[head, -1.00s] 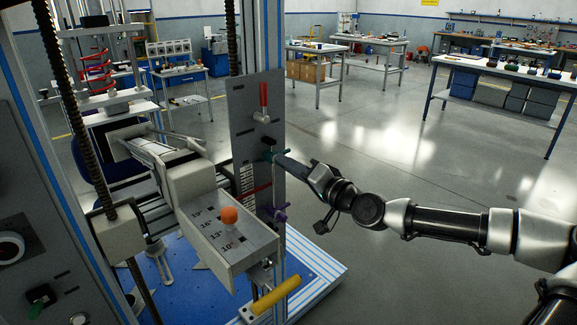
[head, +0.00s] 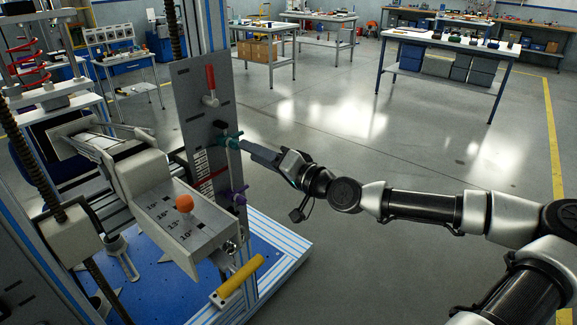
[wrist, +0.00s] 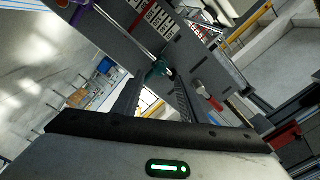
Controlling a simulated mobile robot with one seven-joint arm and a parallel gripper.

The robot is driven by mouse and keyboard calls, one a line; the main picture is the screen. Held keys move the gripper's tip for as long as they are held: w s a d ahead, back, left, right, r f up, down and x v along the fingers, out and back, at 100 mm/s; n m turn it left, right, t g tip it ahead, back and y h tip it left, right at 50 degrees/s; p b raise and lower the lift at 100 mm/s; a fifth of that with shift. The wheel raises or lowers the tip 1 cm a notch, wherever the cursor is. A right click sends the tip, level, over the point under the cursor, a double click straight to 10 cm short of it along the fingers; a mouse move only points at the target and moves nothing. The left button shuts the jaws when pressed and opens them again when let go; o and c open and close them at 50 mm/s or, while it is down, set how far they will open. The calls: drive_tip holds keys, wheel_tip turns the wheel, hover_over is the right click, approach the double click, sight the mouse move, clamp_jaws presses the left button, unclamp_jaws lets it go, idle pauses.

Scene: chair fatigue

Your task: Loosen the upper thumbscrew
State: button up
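The upper thumbscrew (head: 229,142) is teal and sits on the grey upright plate (head: 196,112), below a red-handled lever. My gripper (head: 247,147) reaches in from the right, with its fingertips right at the teal thumbscrew. In the wrist view, the teal thumbscrew (wrist: 157,70) shows between the far ends of my gripper's two fingers (wrist: 158,82), which stand apart with a gap. I cannot tell whether a finger touches it. A purple thumbscrew (head: 239,196) sits lower on the same plate.
The red lever (head: 211,80) is above the teal thumbscrew. A grey box with an orange knob (head: 184,203) juts out at the front left, with a yellow handle (head: 241,276) below it. Open floor lies to the right, with workbenches (head: 450,45) farther back.

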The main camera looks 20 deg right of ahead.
drive_tip(key=v, duration=1.2)
drive_tip(key=shift+s+d+p, duration=0.15)
drive_tip(key=shift+s+p, duration=0.15)
